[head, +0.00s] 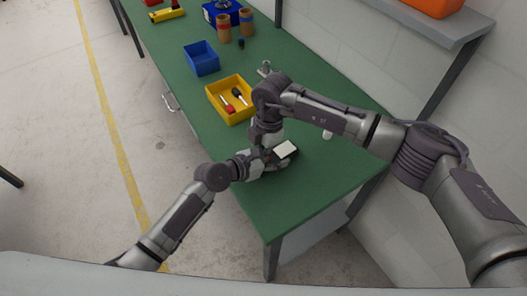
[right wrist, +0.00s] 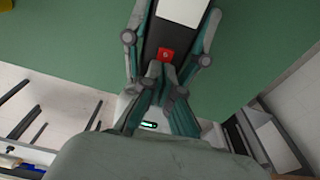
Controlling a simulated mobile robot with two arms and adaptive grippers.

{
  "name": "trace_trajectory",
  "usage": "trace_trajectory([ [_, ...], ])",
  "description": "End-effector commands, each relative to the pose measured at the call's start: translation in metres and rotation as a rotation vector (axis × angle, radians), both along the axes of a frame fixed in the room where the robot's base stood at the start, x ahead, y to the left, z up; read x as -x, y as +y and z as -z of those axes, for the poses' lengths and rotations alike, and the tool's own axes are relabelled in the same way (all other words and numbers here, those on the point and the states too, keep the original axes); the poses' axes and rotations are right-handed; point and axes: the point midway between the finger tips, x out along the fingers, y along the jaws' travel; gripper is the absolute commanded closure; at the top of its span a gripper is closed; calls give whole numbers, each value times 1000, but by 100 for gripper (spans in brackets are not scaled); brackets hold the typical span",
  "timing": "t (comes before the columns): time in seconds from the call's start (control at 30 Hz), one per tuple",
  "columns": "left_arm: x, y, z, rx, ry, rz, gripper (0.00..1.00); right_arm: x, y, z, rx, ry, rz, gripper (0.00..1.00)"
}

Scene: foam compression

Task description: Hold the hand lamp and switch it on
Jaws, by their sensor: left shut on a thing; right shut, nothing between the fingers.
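The hand lamp (head: 285,149) is dark with a white panel and is held just above the green table. My left gripper (head: 270,160) is shut on it. In the right wrist view, its fingers lie along both sides of the lamp's black body (right wrist: 154,38). A red switch (right wrist: 166,55) shows below the white panel (right wrist: 183,10). My right gripper (right wrist: 163,72) is shut and empty, its tips close to the switch; whether they touch it I cannot tell. Whether the panel is lit I cannot tell.
On the green table (head: 290,207), a yellow bin (head: 211,95) holds a red and a dark-handled item. A blue bin (head: 201,57) stands farther back, with brown jars (head: 224,27) beyond. A small white object (head: 327,134) is partly behind my right arm. The table's near end is clear.

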Motion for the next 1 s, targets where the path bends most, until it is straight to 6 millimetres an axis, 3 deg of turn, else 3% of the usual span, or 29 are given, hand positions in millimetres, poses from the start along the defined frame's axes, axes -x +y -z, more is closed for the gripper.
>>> trace_trajectory([
  [0.23, 3, 0, 6, -8, 11, 4, 91, 3, 3, 11, 1, 2, 0, 100],
  [1.0, 4, -5, 3, 4, 6, 10, 91, 6, 5, 16, 0, 6, -2, 100],
])
